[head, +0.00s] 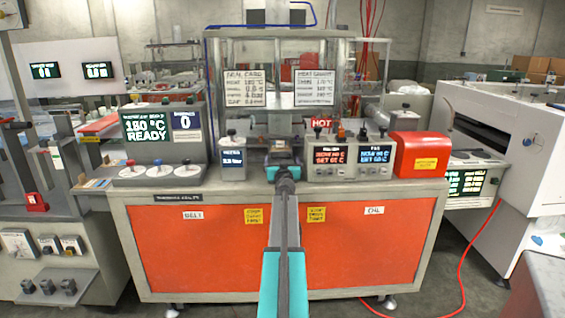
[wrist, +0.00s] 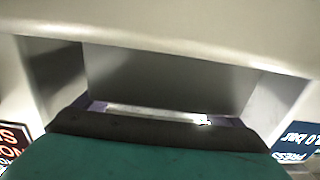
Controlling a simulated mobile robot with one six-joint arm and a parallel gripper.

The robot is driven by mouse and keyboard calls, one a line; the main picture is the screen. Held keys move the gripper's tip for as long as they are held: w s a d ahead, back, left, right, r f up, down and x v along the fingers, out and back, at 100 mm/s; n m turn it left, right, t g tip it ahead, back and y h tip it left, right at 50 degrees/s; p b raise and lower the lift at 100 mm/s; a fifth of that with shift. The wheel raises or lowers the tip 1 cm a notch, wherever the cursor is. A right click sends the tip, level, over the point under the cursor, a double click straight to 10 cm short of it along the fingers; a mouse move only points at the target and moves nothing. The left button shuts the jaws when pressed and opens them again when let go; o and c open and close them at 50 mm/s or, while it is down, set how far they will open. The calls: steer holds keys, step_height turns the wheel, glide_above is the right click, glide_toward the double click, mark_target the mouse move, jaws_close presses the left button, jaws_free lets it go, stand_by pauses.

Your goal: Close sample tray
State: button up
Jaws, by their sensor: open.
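My gripper (head: 285,160), dark with teal parts, reaches to the middle of the orange-fronted machine, at the height of its worktop. Its jaws are open. In the wrist view its dark and teal body fills the bottom and hides much of what lies beyond. Past it, a grey recess (wrist: 165,80) opens below a pale panel. A thin bright metal strip (wrist: 155,113) with purple at its ends lies at the recess's lower edge. I cannot tell whether this strip is part of the sample tray. In the head view my arm and gripper cover that spot.
A small pressure display (head: 232,159) stands left of the gripper. A control box with two displays (head: 348,157) and a red HOT sign (head: 321,123) stand right of it. A red cover (head: 418,154) sits farther right. Clear panels rise behind. The floor in front looks mostly free.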

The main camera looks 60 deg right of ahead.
steer(key=shift+a+f, duration=0.1)
steer(key=shift+v, duration=1.3)
steer(key=b+v, duration=0.1)
steer(key=v, duration=1)
steer(key=shift+s, duration=0.1)
